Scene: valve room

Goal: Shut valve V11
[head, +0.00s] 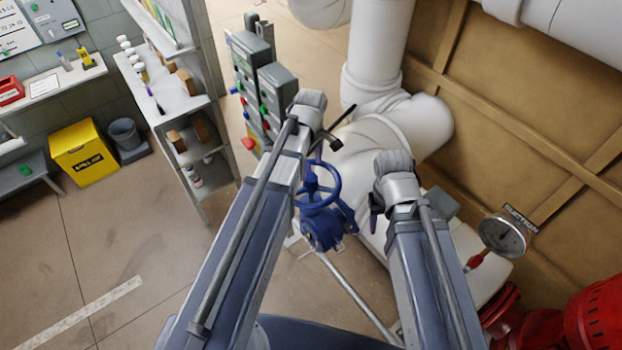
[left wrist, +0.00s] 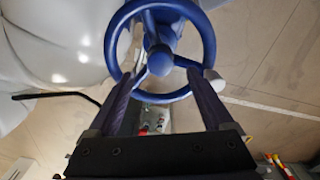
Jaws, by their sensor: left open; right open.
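A blue valve (head: 322,232) with a spoked blue handwheel (head: 335,187) stands among the white pipes, between my two arms in the head view. No tag reading V11 is legible on it. My left gripper (head: 320,152) is at the wheel's upper side, partly hidden by its own wrist. In the left wrist view the handwheel (left wrist: 109,45) fills the top middle. The two open fingers reach to its near rim, spread about its hub; I cannot tell whether they touch. My right gripper (head: 375,208) is right of the wheel, apart from it, mostly hidden behind its wrist.
Thick white pipes (head: 378,45) rise behind the valve. Grey boxes with coloured buttons (head: 277,90) stand left of my left wrist. A gauge (head: 503,234) and red equipment (head: 590,315) are at right. A shelf (head: 165,90) and yellow bin (head: 83,150) are left; floor there is clear.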

